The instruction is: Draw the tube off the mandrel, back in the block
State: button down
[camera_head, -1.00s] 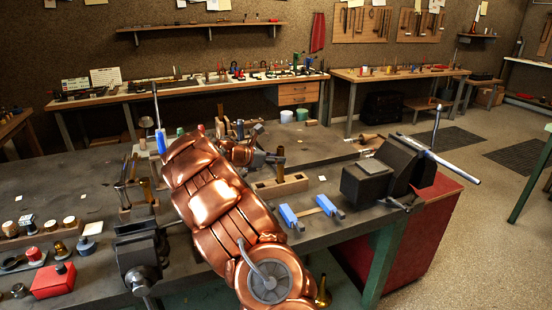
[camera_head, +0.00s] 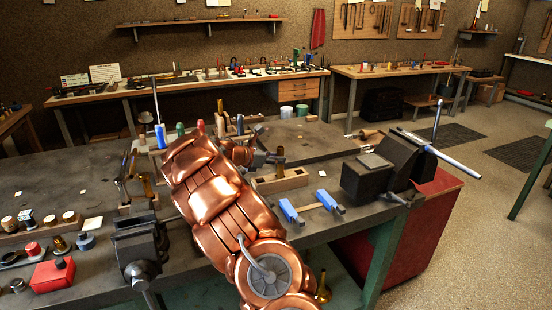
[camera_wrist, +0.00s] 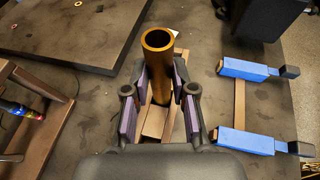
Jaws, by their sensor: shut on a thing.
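My gripper (camera_wrist: 160,100) is shut on a brass-coloured tube (camera_wrist: 160,62), which stands roughly upright between its purple-padded fingers with its open end up. The tube also shows in the head view (camera_head: 280,154). The wooden block (camera_head: 280,179) is directly below it, and a part of the block shows between the fingers in the wrist view (camera_wrist: 154,124). The tube's lower end is hidden, so I cannot tell whether it is in the block. A long steel rod (camera_head: 450,161) slants by the right-hand vise; I cannot tell whether it is the mandrel.
Two blue jaw pieces (camera_wrist: 248,69) on a wooden strip lie right of the block. A dark vise (camera_head: 384,168) stands farther right, another vise (camera_head: 138,245) at the front left. A wooden rack (camera_wrist: 30,110) stands left of my gripper.

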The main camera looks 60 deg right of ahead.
jog(key=shift+f+b, duration=0.3)
jog(key=shift+f, duration=0.35)
jog(key=c, duration=0.9)
grip_release()
jog(key=shift+o, duration=0.2)
jog(key=v, duration=1.2)
